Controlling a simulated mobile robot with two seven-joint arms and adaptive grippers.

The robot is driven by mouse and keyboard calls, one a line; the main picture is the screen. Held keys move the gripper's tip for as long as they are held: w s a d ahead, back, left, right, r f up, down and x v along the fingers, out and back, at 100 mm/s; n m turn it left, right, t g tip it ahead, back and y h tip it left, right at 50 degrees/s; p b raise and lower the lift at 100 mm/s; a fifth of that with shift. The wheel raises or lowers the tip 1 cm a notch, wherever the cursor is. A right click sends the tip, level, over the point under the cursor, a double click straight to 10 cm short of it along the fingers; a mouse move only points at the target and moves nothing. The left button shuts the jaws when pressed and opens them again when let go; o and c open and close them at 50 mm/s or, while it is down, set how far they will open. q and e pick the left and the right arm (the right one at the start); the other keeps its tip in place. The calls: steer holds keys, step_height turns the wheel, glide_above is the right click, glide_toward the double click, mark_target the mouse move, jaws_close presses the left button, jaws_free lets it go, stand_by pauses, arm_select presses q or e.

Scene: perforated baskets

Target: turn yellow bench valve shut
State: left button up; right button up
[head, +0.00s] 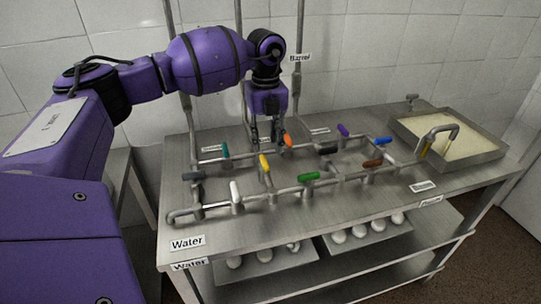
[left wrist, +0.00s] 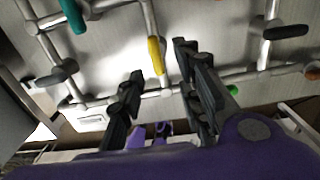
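The yellow valve handle (head: 264,161) sits on the pipework of the metal bench, left of centre. In the left wrist view the yellow handle (left wrist: 156,56) lies along a pipe, ahead of and between the two fingers. My left gripper (head: 267,138) points down over the pipes, just behind the yellow handle and beside the orange one. My right gripper is not in view.
Other handles stand close by: orange (head: 288,139), teal (head: 225,151), white (head: 235,191), green (head: 309,176), black (head: 328,150) and several more. A filled tray (head: 492,158) with a tap (head: 440,131) is at the right. Upright pipes rise behind the bench.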

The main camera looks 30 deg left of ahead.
mark_target(265, 162)
arm_select(q)
steer(key=shift+s+f, duration=0.4)
steer(key=shift+f, duration=0.2)
steer(key=shift+s+f, duration=0.35)
steer(key=shift+f, duration=0.2)
steer(key=f, duration=0.2)
steer(key=shift+w+f, duration=0.3)
steer(key=shift+w, duration=0.05)
steer(key=shift+f, duration=0.45)
steer(key=shift+c, duration=0.4)
steer(key=c, duration=0.5)
jaws_close()
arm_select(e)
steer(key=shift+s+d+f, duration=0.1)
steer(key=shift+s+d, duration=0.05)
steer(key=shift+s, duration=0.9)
